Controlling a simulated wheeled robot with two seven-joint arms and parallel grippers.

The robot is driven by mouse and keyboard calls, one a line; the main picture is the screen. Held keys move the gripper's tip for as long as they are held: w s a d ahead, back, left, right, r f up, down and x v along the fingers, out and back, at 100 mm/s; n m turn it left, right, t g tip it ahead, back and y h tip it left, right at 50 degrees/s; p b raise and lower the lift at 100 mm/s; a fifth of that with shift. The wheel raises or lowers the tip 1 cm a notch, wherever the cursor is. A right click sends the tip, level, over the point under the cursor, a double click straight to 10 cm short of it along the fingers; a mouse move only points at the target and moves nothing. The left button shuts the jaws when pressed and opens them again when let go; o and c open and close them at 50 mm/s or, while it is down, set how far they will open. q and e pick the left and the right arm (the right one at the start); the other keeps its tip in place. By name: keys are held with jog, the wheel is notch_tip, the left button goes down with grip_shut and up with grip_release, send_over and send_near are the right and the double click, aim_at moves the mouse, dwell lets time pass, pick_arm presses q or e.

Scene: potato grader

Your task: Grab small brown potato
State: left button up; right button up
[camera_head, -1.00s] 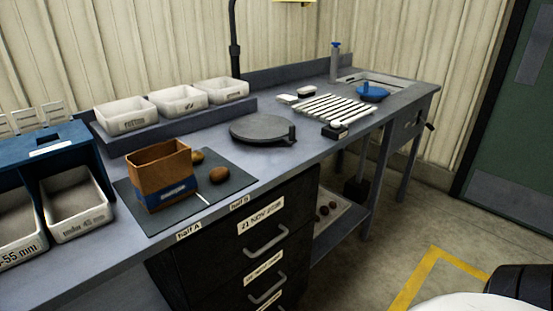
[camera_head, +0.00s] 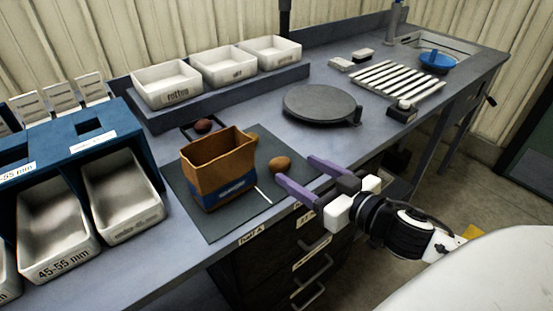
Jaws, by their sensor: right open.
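A small brown potato (camera_head: 280,163) lies on the dark mat (camera_head: 225,222), near its right edge. My right gripper (camera_head: 296,171) has purple fingers spread open and is empty. Its fingertips are just right of the nearer potato in the picture; I cannot tell whether they touch it or how high they are. My left gripper is not in view.
A reddish-brown potato (camera_head: 203,125) sits behind the bag. White bins (camera_head: 165,85) stand on the back shelf. A blue rack with white trays (camera_head: 122,208) is on the left. A round dark plate (camera_head: 320,104) and a slatted rack (camera_head: 398,84) stand farther right.

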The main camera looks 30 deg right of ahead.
aim_at(285, 166)
jog(key=shift+a+f+x, duration=0.1)
jog(key=shift+f+x, duration=0.1)
jog(key=shift+x, duration=1.65)
jog(key=shift+a+f+x, duration=0.15)
jog(key=shift+f+x, duration=0.05)
jog(key=shift+x, duration=1.7)
jog(key=shift+s, duration=0.1)
jog(key=c, duration=1.1)
